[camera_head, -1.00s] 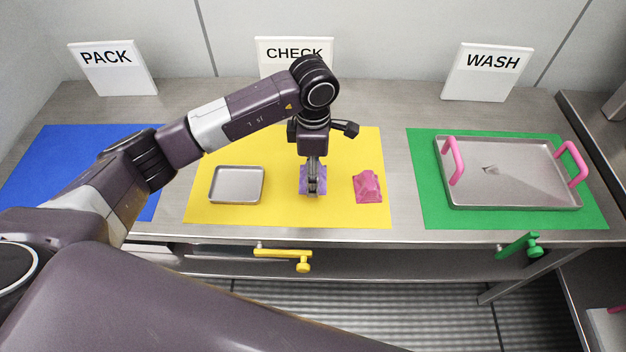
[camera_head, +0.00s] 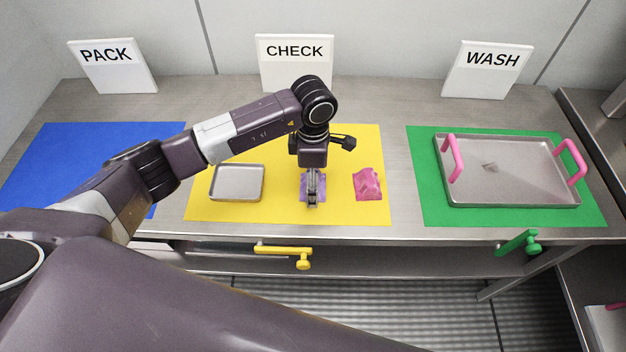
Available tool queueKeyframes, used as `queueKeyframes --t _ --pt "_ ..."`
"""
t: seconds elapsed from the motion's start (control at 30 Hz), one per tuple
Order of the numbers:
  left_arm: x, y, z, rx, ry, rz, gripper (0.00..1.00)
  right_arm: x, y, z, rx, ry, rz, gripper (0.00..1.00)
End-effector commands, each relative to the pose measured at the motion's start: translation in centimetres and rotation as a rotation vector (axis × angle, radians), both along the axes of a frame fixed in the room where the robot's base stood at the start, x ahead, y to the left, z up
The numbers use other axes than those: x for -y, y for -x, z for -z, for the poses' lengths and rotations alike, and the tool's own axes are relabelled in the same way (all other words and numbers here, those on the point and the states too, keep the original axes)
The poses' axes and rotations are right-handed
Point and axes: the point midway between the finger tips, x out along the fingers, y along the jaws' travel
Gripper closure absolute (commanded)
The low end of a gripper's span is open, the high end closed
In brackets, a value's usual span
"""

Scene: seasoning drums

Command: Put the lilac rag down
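The lilac rag (camera_head: 304,187) is a small purple cloth in the middle of the yellow mat (camera_head: 230,212), between a small metal tray and a pink rag. My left gripper (camera_head: 312,199) points straight down over it. Its fingers look close together with lilac cloth showing on both sides, and they hide the middle of the rag. The rag is at or just above the mat; I cannot tell whether it touches. My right gripper is not in view.
The small metal tray (camera_head: 237,167) is left of the gripper, and the pink rag (camera_head: 368,184) is close on its right. A tray with pink handles (camera_head: 456,158) stands on the green mat (camera_head: 440,218). The blue mat (camera_head: 70,150) looks empty where visible. A CHECK sign (camera_head: 294,75) stands behind.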

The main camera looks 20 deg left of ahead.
Motion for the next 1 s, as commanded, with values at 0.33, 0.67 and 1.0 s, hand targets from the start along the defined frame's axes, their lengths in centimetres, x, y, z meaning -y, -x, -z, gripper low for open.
queueKeyframes --t 0.33,0.67,1.0 --pt "0.0 -0.2 -1.7 0.007 0.001 0.001 0.25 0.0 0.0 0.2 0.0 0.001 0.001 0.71" --pt "0.0 -0.2 -8.7 0.008 0.001 0.0 0.25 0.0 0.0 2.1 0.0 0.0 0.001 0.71" --pt "0.0 0.0 -12.3 0.0 0.001 0.0 0.25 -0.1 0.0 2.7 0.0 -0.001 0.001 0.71"
